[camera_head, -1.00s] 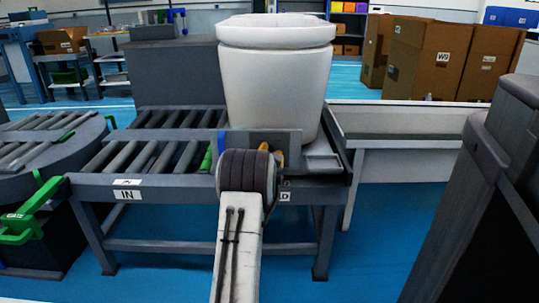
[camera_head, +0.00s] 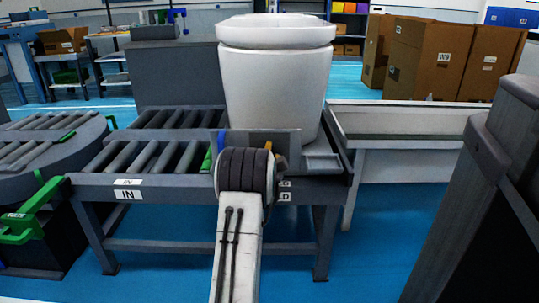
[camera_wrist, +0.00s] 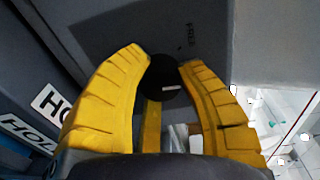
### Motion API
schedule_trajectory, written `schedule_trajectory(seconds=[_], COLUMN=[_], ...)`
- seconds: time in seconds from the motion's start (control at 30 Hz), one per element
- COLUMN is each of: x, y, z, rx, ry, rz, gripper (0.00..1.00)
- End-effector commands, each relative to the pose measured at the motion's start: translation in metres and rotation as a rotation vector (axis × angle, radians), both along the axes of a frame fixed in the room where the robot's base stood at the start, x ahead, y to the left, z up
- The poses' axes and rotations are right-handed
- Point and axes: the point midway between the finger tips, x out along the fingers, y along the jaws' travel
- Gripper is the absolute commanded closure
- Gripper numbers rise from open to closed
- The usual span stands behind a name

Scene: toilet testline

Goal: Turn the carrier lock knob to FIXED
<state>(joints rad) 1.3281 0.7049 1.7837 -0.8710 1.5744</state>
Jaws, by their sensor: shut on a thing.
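The carrier lock knob (camera_wrist: 163,78) is a round black knob with a short white mark, seen in the wrist view on a dark grey carrier plate. My gripper (camera_wrist: 165,68) has two yellow fingers, one on each side of the knob, and it is shut on the knob. In the head view my arm hides the knob and most of the gripper. A white toilet (camera_head: 275,90) stands upright on the carrier (camera_head: 262,140), just behind the gripper.
The roller conveyor (camera_head: 150,155) with an "IN" label (camera_head: 127,195) runs left of the carrier. A grey-white trough table (camera_head: 410,125) stands to the right. A dark post (camera_head: 490,190) is at the near right. Cardboard boxes (camera_head: 430,60) stand behind. Blue floor is clear below.

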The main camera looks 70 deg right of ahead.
Motion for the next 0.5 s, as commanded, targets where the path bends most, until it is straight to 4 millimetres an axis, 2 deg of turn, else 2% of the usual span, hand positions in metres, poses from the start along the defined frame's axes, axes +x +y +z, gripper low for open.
schedule_trajectory(seconds=[0.5], x=[0.0042], y=[0.0004], z=[0.0034], rx=[0.028], ry=[-0.109], rz=[0.001], gripper=[0.98])
